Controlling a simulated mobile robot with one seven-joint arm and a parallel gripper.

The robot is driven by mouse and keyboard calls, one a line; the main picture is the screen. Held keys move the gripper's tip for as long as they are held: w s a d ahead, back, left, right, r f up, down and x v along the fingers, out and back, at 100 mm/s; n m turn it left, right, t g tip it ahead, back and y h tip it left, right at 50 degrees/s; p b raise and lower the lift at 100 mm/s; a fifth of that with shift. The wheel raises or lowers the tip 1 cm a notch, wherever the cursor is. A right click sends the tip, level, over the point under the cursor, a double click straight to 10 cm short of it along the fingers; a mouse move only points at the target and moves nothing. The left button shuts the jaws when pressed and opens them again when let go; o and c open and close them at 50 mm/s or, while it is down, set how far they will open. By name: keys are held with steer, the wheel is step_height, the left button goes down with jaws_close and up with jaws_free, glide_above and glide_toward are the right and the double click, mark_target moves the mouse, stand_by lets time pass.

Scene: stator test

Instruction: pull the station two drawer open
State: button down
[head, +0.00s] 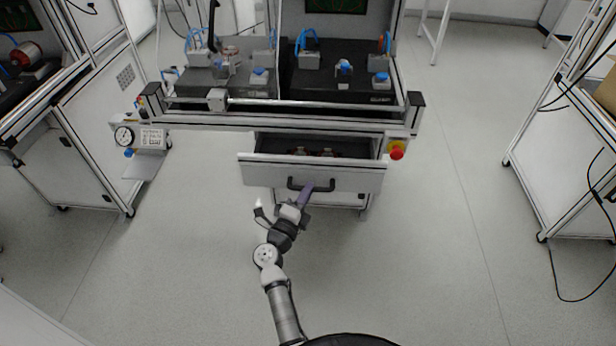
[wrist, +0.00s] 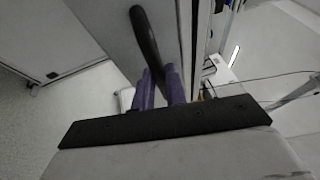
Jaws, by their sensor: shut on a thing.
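The station drawer (head: 262,174) has a white front and stands pulled out below the bench, with its dark inside and some reddish items showing. Its black bar handle (head: 296,184) is on the middle of the front. In the wrist view the dark curved handle (wrist: 146,38) runs down to between the purple fingers (wrist: 160,85). The fingertips' far side is hidden. No station number is readable.
The bench (head: 270,123) above the drawer carries fixtures with blue parts. A red emergency button (head: 396,154) is right of the drawer, and a panel with a gauge (head: 125,137) is at left. The floor (head: 420,260) around my arm is clear. Other stations stand at both sides.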

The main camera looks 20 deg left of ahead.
steer(key=s+d+p, duration=0.1)
steer(key=s, duration=0.5)
steer(key=shift+d, duration=0.35)
steer(key=c, duration=1.4)
jaws_free()
steer(key=shift+c, duration=0.2)
steer(key=shift+s, duration=0.15)
